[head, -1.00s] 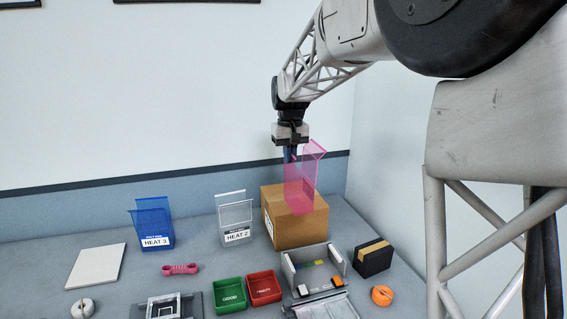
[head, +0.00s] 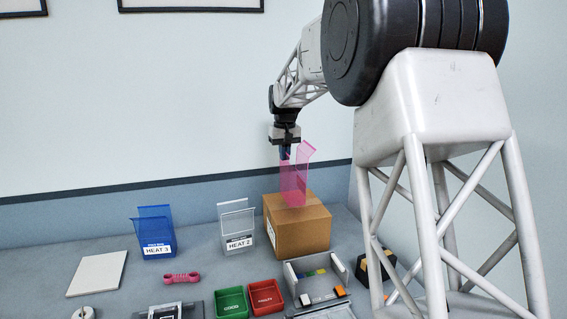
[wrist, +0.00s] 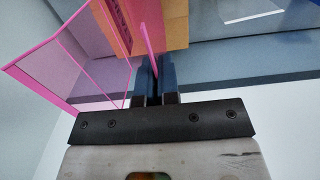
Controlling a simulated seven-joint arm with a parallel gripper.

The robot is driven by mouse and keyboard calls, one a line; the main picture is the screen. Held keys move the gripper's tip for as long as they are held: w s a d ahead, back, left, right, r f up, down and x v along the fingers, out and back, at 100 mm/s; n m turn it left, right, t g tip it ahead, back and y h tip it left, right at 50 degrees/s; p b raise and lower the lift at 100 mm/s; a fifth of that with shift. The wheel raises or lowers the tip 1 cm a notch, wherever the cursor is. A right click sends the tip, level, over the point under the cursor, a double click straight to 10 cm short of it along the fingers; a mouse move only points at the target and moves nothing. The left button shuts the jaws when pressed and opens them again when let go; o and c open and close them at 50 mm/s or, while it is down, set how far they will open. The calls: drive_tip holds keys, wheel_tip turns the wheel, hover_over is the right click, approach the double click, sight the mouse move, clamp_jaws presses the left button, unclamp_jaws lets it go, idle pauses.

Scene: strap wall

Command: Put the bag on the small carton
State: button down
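My gripper (head: 286,155) points down at the back of the table, its fingers shut on the edge of a pink see-through open-topped piece (head: 294,182), which I take for the bag. In the wrist view its thin wall (wrist: 149,45) runs between the dark fingers (wrist: 155,75), with a wider pink panel (wrist: 85,50) to the left. A brown cardboard carton (head: 302,237) stands on the table below. In the head view the lower end of the pink piece overlaps the carton's top; whether they touch I cannot tell.
A blue HEAT 3 holder (head: 155,235) and a clear HEAT 2 holder (head: 237,230) stand left of the carton. Green (head: 232,303) and red (head: 265,298) trays and a grey open box (head: 318,283) are in front. A black box with a tan band (head: 373,268) is partly hidden by my arm.

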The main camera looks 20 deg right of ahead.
drive_tip(key=shift+w+d, duration=0.1)
drive_tip(key=shift+w, duration=0.9)
drive_tip(key=shift+f, duration=0.1)
drive_tip(key=shift+f, duration=1.85)
drive_tip(key=c, duration=1.4)
unclamp_jaws()
drive_tip(key=shift+o, duration=0.2)
wheel_tip(320, 180, up, 12)
